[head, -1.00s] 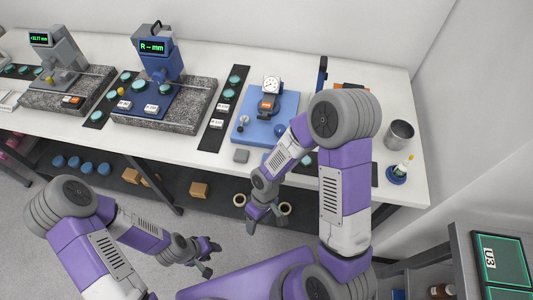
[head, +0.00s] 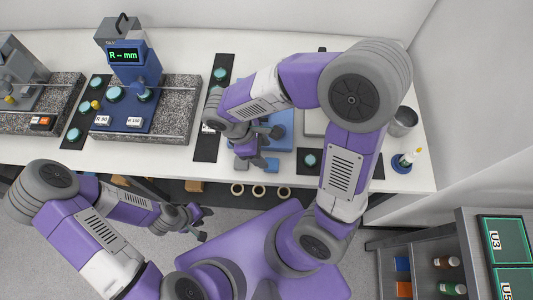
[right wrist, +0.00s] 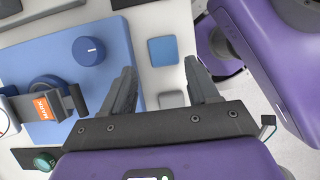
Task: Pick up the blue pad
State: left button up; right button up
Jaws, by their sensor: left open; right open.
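The blue pad (right wrist: 163,50) is a small flat square lying on the white table; the right wrist view shows it just past and between my right fingertips, untouched. It also shows in the head view (head: 272,165) at the table's front edge, beside my right gripper (head: 254,160). In the right wrist view the right gripper (right wrist: 160,78) is open and empty, with a similar grey pad (right wrist: 172,98) seen between its fingers. My left gripper (head: 203,222) is open and empty, low in front of the table.
A blue fixture plate (right wrist: 125,60) with a knob (right wrist: 89,50) lies close beside the right gripper's left finger. A blue gauge on a granite base (head: 170,124) stands to the left. A metal cup (head: 403,121) and a small bottle (head: 407,160) stand at the right.

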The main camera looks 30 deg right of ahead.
aim_at(271, 164)
jog(key=x, duration=0.1)
jog(key=b+x, duration=0.1)
jog(key=x, duration=0.3)
jog(key=shift+s+a+f+b, duration=0.15)
jog(key=shift+s+a+b, duration=0.1)
jog(key=shift+b, duration=0.05)
jog(key=shift+s+d+f, duration=0.1)
jog(key=shift+d+f, duration=0.15)
jog(key=shift+f, duration=0.25)
jog(key=shift+c, duration=0.4)
jog(key=c, duration=0.7)
